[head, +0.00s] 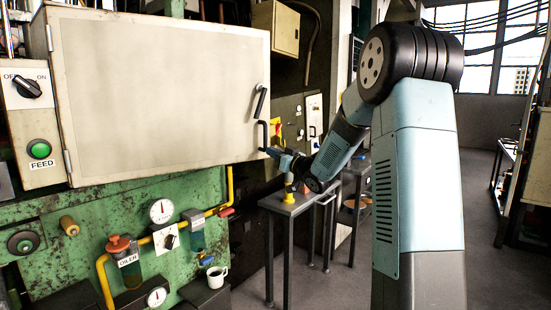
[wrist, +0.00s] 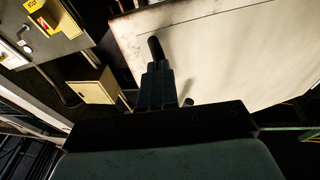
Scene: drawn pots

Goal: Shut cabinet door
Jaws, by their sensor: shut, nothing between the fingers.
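The cabinet door (head: 160,90) is a large cream panel with hinges on its left edge. A dark bar handle (head: 261,101) sits near its right edge. I cannot tell how far the door stands from its frame. My gripper (head: 267,151) is at the door's lower right corner, fingers pointing left; whether it touches is unclear. In the wrist view the shut fingers (wrist: 156,66) lie over the border of the pale door panel (wrist: 235,50). A dark rounded piece shows at their tip. Nothing is seen held. The cabinet's inside is hidden.
A green machine panel with an orange-topped oiler (head: 119,246) and a yellow pipe (head: 104,282) is below the door. A white mug (head: 216,277) stands there. A small dark table (head: 290,203) is under my forearm. Open floor lies to the right.

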